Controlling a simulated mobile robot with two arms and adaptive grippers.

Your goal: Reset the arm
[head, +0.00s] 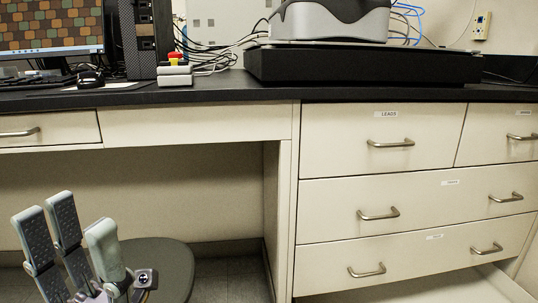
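My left gripper (72,226) rises into the lower left of the head view, its grey-green padded fingers pointing up. The fingers stand apart and nothing shows between them. It is in front of the knee space under the bench, below the bench top and clear of it. My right gripper is not in view. The stylus profiler (330,22), a grey and dark housing cut off by the top edge, sits on a black slab (362,66) on the bench.
The black bench top (220,92) carries a monitor (50,28), a computer tower (146,38), a red-topped button box (174,72) and cables. A stool seat (165,262) is beside my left gripper. Drawers (380,140) fill the right; the lowest (430,288) appears pulled out.

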